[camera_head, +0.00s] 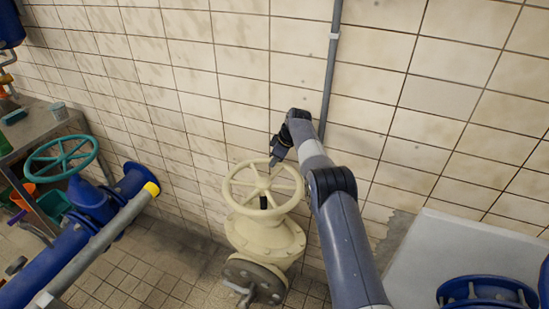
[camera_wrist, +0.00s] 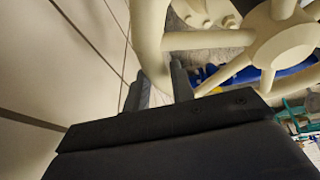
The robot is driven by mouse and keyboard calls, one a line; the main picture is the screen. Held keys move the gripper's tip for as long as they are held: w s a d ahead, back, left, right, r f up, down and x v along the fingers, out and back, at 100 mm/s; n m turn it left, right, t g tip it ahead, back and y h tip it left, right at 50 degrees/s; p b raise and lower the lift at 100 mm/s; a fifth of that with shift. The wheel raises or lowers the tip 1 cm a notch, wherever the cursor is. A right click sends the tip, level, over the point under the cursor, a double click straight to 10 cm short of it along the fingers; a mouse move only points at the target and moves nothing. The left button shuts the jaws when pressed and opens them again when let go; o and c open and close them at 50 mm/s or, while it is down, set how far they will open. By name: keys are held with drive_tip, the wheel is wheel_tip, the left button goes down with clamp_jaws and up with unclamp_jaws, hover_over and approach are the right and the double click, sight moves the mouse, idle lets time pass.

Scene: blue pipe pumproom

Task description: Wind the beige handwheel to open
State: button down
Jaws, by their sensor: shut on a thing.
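The beige handwheel (camera_head: 263,189) lies roughly level on top of a beige valve body (camera_head: 264,235) near the tiled wall. Its rim, spokes and hub fill the upper right of the wrist view (camera_wrist: 285,38). My gripper (camera_head: 274,162) reaches the far side of the wheel from above, at the rim near the wall. In the wrist view its two fingers (camera_wrist: 160,85) stand on either side of the rim and are shut on it. The exact contact between fingertips and rim is partly hidden by the rim in the wrist view.
The tiled wall (camera_head: 190,85) is close behind the wheel, with a grey vertical conduit (camera_head: 331,70) on it. A teal handwheel (camera_head: 60,160) on a blue pipe (camera_head: 60,262) stands at left. A pale grey block (camera_head: 440,262) stands at right. Tiled floor (camera_head: 150,270) is clear left of the valve.

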drive_tip(key=shift+w+a+r, duration=0.15)
drive_tip(key=shift+a+r, duration=0.1)
drive_tip(key=shift+a, duration=0.1)
drive_tip(key=c, duration=1.2)
unclamp_jaws()
drive_tip(key=shift+f, duration=0.1)
drive_tip(key=shift+d, duration=0.1)
drive_tip(key=b+v, duration=0.2)
drive_tip(key=v, duration=0.9)
